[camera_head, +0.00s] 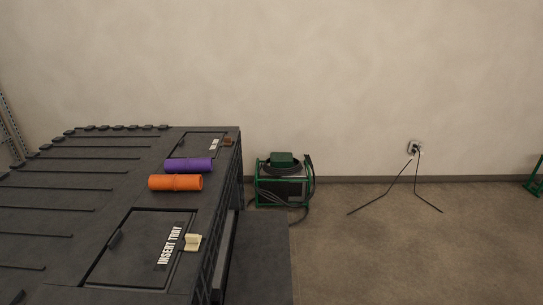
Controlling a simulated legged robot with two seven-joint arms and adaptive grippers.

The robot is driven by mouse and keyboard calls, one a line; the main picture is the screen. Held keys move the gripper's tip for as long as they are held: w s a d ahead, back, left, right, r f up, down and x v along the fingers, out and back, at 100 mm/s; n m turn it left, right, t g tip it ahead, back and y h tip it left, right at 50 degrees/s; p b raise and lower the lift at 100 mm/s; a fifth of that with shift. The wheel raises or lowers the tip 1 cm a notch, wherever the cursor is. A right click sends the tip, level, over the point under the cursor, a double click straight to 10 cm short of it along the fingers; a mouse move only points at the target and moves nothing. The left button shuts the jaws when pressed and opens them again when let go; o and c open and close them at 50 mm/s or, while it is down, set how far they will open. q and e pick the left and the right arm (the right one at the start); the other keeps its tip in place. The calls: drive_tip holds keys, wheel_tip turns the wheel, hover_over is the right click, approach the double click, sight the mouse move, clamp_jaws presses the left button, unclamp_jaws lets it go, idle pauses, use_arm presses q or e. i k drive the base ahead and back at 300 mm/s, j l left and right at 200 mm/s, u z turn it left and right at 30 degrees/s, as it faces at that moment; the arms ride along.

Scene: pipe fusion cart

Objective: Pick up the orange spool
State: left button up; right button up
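The orange spool (175,183) lies on its side on the dark top of the cart (75,205), near the cart's right edge. It is a short cylinder with a slightly narrower middle. A purple spool (188,165) of similar shape lies just behind it, roughly parallel, with little gap between them. Neither of my grippers is in view, and nothing touches the orange spool from above.
In front of the spools is a hatch marked "INSERT TRAY" (135,248) with a cream latch (193,242). A smaller hatch (200,145) lies behind. Raised ribs cross the top's left. A green-framed machine (283,188) with cables stands on the floor by the wall.

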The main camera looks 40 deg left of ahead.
sight(175, 182)
drive_tip(key=i+u, duration=0.2)
drive_tip(key=i, duration=0.3)
drive_tip(key=i+l+u, duration=0.25)
drive_tip(key=i, duration=0.25)
drive_tip(key=i+l+u, duration=0.2)
drive_tip(key=i, duration=0.3)
drive_tip(key=i+u, duration=0.25)
drive_tip(key=u, duration=0.2)
drive_tip(key=i+u, duration=0.25)
drive_tip(key=u, duration=0.2)
drive_tip(key=i+l+u, duration=0.2)
drive_tip(key=u, duration=0.25)
drive_tip(key=i+l+u, duration=0.25)
drive_tip(key=u, duration=0.2)
drive_tip(key=i+l+u, duration=0.15)
drive_tip(key=l+u, duration=0.15)
drive_tip(key=u, duration=0.15)
